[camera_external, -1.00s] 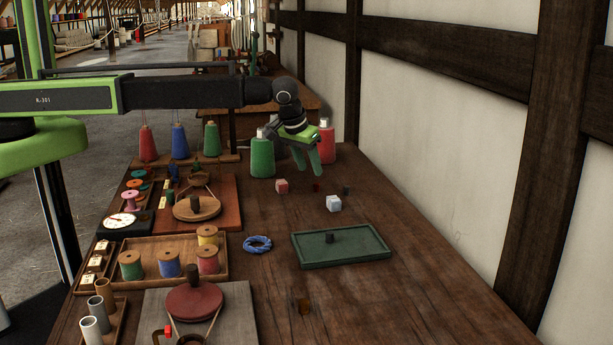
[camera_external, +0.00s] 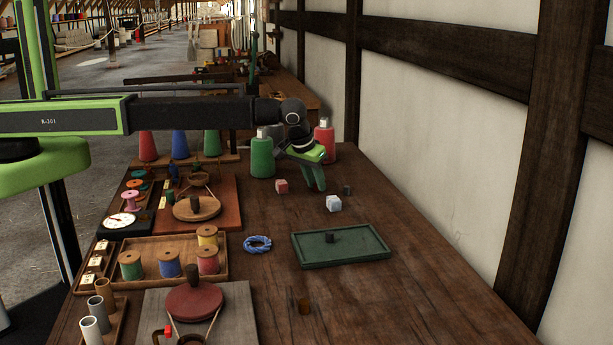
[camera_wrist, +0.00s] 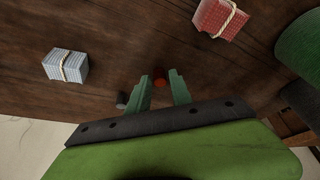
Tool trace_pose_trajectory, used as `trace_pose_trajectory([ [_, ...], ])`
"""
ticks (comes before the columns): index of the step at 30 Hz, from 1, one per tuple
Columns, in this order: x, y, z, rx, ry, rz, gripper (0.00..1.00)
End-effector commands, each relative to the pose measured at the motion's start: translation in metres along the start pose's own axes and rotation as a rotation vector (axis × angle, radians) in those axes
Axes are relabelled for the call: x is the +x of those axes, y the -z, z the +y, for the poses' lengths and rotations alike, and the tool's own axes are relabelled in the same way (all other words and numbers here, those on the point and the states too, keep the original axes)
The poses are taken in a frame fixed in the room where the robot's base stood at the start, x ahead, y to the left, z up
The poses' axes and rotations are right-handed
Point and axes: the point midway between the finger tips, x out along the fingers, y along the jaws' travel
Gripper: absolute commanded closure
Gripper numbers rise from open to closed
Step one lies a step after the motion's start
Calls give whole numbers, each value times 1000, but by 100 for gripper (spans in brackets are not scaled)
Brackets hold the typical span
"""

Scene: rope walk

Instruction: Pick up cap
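My gripper (camera_external: 317,187) reaches down over the far part of the wooden bench. In the wrist view its two green fingers (camera_wrist: 161,84) stand apart, with a gap between them.
A red tied block (camera_external: 282,186) and a pale tied block (camera_external: 333,203) lie close by. A green bottle (camera_external: 262,157) and a red bottle (camera_external: 324,143) stand behind. A green tray (camera_external: 374,250) and a blue rope ring (camera_external: 257,244) are nearer. The wall is at right.

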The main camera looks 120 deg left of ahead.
Motion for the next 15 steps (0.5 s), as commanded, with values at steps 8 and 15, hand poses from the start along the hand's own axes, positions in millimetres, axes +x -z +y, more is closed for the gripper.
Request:
trace_pose_trajectory([
  [8,0,0,0,0,0,0,100],
  [15,0,0,0,0,0,0,100],
])
